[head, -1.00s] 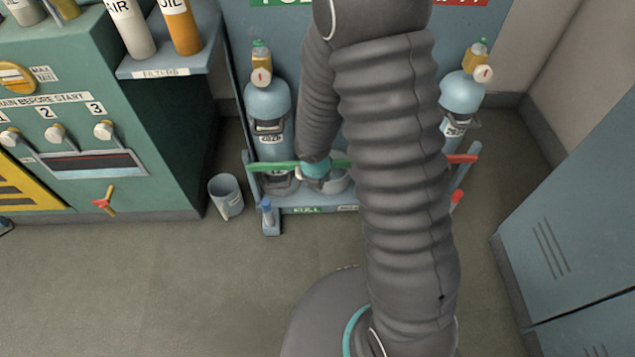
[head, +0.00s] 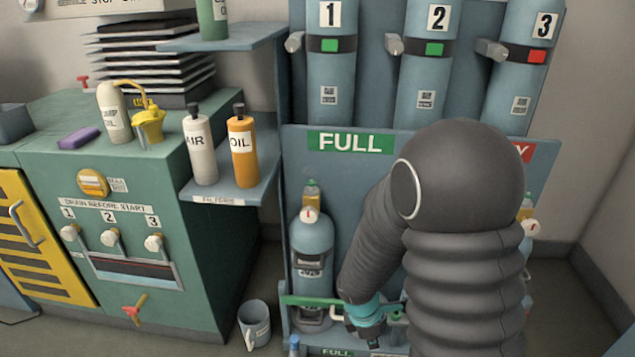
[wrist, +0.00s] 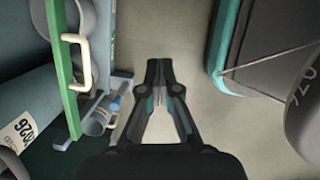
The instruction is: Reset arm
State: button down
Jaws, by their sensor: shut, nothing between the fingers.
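My gripper (head: 368,338) is low in front of the cylinder rack in the head view, near the right end of the rack's green bar (head: 312,301). My arm's dark sleeve covers much of the rack's right side. In the wrist view my gripper (wrist: 158,66) is shut, its fingertips together with nothing between them, above bare floor. The green bar (wrist: 58,62) with its cream handle (wrist: 84,62) lies to the left of the fingers, apart from them.
A blue cylinder (head: 313,243) stands in the rack's left side. A grey cup (head: 254,322) is on the floor left of the rack. A green cabinet (head: 190,262) stands at left, with a shelf (head: 243,186) holding the AIR bottle (head: 200,150) and OIL bottle (head: 242,152).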

jog(key=s+d+r+m+t+y, duration=0.1)
jog(key=s+r+m, duration=0.3)
jog(key=r, duration=0.5)
jog(key=s+d+r+m+t+y, duration=0.1)
jog(key=s+r+m+t, duration=0.1)
jog(key=s+r+m, duration=0.3)
jog(key=s+r+m+t, duration=0.2)
jog(key=s+r+m, duration=0.2)
jog(key=r+m, duration=0.6)
notch_tip(320, 180, up, 5)
jog(key=shift+s+d+r+y, duration=0.1)
jog(key=shift+s+d+y, duration=0.25)
jog(key=shift+d+y, duration=0.05)
